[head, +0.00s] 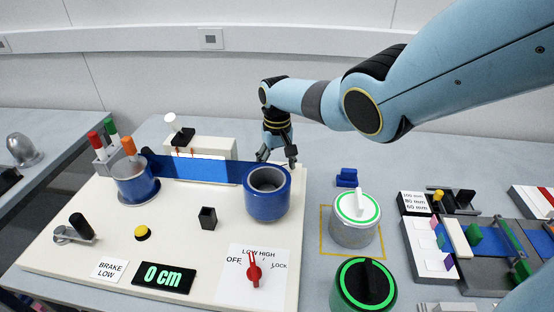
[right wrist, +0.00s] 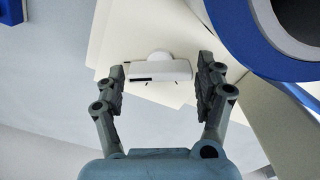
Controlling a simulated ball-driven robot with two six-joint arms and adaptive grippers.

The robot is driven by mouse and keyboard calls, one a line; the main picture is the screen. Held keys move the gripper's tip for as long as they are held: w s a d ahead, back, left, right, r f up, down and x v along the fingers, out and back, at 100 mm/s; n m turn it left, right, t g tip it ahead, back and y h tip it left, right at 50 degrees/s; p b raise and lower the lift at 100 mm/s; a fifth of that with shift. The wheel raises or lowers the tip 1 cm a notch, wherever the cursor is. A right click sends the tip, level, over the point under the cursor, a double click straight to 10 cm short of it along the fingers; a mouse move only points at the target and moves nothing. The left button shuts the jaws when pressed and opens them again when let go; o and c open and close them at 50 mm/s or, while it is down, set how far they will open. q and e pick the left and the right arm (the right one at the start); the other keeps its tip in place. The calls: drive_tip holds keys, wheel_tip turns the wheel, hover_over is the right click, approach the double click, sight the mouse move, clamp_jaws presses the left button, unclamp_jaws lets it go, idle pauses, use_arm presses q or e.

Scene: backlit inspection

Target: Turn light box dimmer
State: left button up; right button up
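My right gripper (head: 277,158) hangs fingers down behind the right blue roller, beside the pale light-coloured box (head: 218,147) behind the blue belt. In the right wrist view my right gripper (right wrist: 161,68) is open. A small white part (right wrist: 160,70) with a rounded top and a black strip shows between its fingers, with no clear contact. I cannot tell whether this part is the dimmer. On the pale box stands a white-headed fitting (head: 172,119) with a black base (head: 183,137). A red knob (head: 254,269) sits on a panel marked OFF, LOW, HIGH, LOCK. My left gripper is out of view.
The right blue roller (head: 267,193) stands close in front of the gripper, with the blue belt (head: 200,169) running left to another roller (head: 134,181). Round containers with a white-knobbed lid (head: 358,207) and a black-knobbed lid (head: 365,284) stand to the right. The display (head: 163,277) reads 0 cm.

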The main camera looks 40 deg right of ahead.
drive_tip(key=shift+r, duration=0.1)
wheel_tip(320, 180, up, 12)
idle(0.5)
idle(0.5)
